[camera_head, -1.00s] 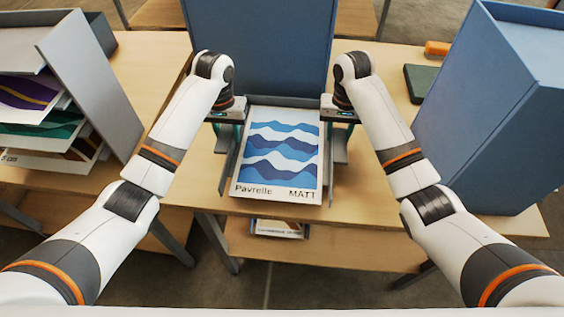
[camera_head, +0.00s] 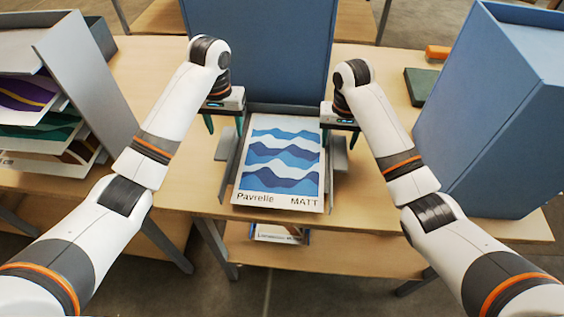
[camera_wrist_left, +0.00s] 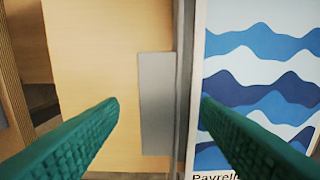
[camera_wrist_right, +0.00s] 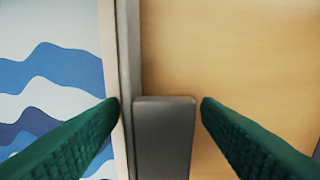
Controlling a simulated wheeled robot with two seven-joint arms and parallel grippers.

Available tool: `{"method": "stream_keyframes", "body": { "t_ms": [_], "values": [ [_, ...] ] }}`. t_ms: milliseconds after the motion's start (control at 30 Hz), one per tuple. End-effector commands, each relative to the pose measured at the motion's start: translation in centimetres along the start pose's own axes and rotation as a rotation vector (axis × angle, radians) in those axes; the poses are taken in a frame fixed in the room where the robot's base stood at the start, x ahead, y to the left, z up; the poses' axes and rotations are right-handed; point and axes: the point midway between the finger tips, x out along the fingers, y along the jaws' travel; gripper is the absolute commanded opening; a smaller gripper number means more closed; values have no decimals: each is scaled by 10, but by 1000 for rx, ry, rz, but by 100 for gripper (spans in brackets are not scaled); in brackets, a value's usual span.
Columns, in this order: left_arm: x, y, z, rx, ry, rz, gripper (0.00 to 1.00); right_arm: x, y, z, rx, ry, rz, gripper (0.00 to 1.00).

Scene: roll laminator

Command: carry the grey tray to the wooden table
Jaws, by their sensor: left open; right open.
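The grey tray (camera_head: 229,175) lies on a wooden table in the middle of the head view. It holds a print with blue waves (camera_head: 280,165) marked "Pavrelle MATT". A flat grey handle sticks out on each side. My left gripper (camera_head: 225,125) is open above the left handle (camera_wrist_left: 157,105), which shows between its green fingers in the left wrist view. My right gripper (camera_head: 340,138) is open above the right handle (camera_wrist_right: 163,135), seen between its fingers in the right wrist view. Neither gripper is shut on the tray.
A tall blue panel (camera_head: 260,50) stands right behind the tray. A large blue box (camera_head: 490,120) stands to the right, with a dark green block (camera_head: 421,85) and an orange item (camera_head: 438,52) behind it. A grey rack of prints (camera_head: 45,110) stands left. A lower shelf (camera_head: 340,250) shows underneath.

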Motion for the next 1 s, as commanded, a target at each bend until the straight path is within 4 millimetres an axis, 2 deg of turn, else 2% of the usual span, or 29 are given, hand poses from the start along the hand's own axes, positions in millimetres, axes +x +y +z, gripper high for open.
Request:
{"method": "stream_keyframes", "body": {
  "t_ms": [33, 100, 300, 533, 667, 1000],
  "values": [
    [-14, 2, 1, -1, -6, 7, 58, 0, 0, 0, 0, 0, 0, 58],
    [-28, 3, 2, 1, -8, 8, 58, 0, 0, 0, 0, 0, 0, 58],
    [-57, 2, 1, -1, -4, 4, 58, 0, 0, 0, 0, 0, 0, 58],
    [-70, 1, -1, -1, 1, 3, 58, -5, 0, 1, 0, -2, 1, 58],
    [-70, 0, -1, -1, 2, 2, 58, -23, 1, 1, -1, -4, 2, 58],
    [-70, 0, 0, -1, 1, 2, 58, -85, -1, 2, 0, -8, -4, 58]
  ]
}}
